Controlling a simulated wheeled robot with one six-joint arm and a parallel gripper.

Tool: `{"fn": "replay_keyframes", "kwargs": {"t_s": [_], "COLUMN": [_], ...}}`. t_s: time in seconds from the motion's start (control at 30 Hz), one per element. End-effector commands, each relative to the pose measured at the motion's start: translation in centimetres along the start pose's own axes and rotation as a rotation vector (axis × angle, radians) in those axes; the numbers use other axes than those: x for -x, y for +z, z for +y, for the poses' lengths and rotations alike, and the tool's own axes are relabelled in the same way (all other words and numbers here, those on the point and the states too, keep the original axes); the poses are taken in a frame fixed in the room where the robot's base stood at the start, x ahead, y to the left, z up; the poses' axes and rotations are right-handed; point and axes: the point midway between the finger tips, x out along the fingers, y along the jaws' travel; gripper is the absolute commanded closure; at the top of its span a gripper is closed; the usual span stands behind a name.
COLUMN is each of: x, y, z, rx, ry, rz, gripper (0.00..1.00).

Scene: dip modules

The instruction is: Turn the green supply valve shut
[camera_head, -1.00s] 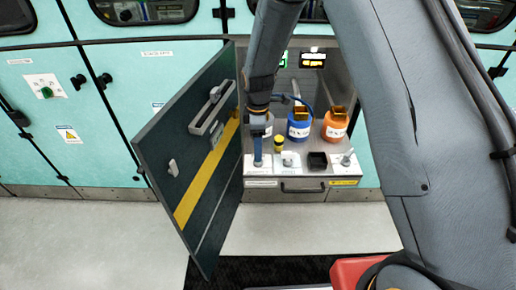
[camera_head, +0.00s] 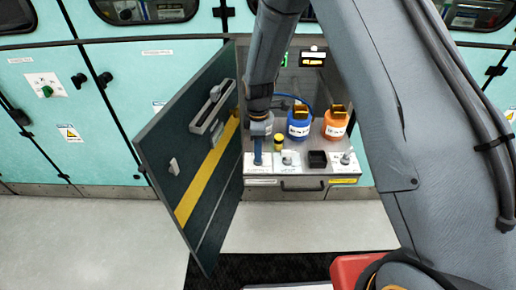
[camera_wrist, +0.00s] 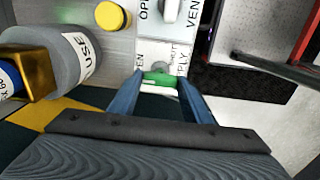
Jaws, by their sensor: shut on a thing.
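The green supply valve handle (camera_wrist: 158,79) shows in the wrist view between the blue fingertips of my gripper (camera_wrist: 161,84). My gripper is shut on it. The handle lies crosswise from one finger to the other, on a white plate with partly covered SUPPLY and SHUT lettering. In the head view my gripper (camera_head: 258,158) points down at the left front of the module's deck and hides the green handle. The grey vent valve (camera_head: 287,158) stands just right of it; its handle also shows in the wrist view (camera_wrist: 170,11).
The open dark door (camera_head: 190,160) stands close left of my gripper. A blue canister (camera_head: 299,126), an orange canister (camera_head: 335,127) and a yellow cap (camera_head: 278,140) are behind. A grey canister (camera_wrist: 72,62) is close by. A black square holder (camera_head: 318,159) sits to the right.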

Motion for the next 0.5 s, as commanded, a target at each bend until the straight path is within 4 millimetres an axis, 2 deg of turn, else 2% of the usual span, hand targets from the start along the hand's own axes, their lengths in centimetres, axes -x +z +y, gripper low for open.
{"fn": "replay_keyframes", "kwargs": {"t_s": [0.27,0.5], "x": [0.01,0.01], "y": [-0.01,-0.01], "z": [0.02,0.03], "rx": [-0.093,-0.282], "ry": [0.0,0.0], "rz": [0.0,0.0], "gripper": [0.79,0.79]}}
